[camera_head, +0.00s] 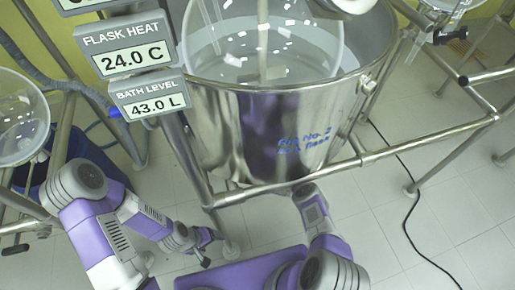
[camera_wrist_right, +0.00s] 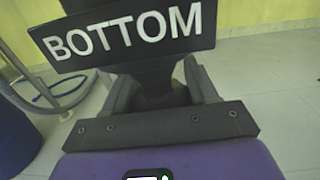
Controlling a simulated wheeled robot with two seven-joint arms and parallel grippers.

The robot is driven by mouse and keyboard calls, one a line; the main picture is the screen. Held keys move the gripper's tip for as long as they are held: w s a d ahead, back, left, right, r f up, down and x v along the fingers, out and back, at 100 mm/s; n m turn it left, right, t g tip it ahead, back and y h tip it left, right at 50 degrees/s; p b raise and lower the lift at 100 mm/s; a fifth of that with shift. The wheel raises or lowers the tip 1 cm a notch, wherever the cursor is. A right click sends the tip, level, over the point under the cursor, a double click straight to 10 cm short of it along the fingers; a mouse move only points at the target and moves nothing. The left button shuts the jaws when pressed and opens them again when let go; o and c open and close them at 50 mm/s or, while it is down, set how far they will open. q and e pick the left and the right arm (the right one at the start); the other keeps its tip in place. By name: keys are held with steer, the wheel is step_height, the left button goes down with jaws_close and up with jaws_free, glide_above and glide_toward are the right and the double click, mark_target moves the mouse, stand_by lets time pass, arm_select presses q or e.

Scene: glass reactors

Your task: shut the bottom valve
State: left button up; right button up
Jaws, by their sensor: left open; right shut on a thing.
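In the right wrist view a black plate lettered BOTTOM (camera_wrist_right: 135,36) hangs in front of my right gripper (camera_wrist_right: 163,88). The gripper's two dark fingers stand on either side of a dark part below the plate, which looks like the bottom valve's handle (camera_wrist_right: 160,72). They are shut on it; the plate hides much of the grip. In the head view my right arm reaches up beneath the steel bath, which hides the right gripper and the valve. My left gripper (camera_head: 208,246) is open and empty, low to the left of the bath.
The steel bath (camera_head: 255,135) with the glass flask (camera_head: 262,40) sits in a tubular frame (camera_head: 300,182). Displays read FLASK HEAT 24.0 C (camera_head: 127,50) and BATH LEVEL 43.0 L (camera_head: 150,98). A black cable (camera_head: 408,215) crosses the open floor at right. A blue tub (camera_head: 75,160) stands at left.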

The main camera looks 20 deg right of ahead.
steer(key=shift+a+n+g+y, duration=0.15)
steer(key=shift+n+g+y, duration=0.2)
steer(key=shift+n+y, duration=0.85)
steer(key=shift+a+n+g+y, duration=0.15)
steer(key=shift+n+g+y, duration=0.4)
steer(key=shift+y, duration=1.05)
steer(key=shift+s, duration=0.1)
steer(key=o, duration=1)
steer(key=shift+c, duration=0.2)
steer(key=p+v, duration=0.4)
steer(key=v, duration=0.3)
steer(key=shift+s, duration=0.3)
steer(key=shift+d+f, duration=0.1)
steer(key=shift+f, duration=0.05)
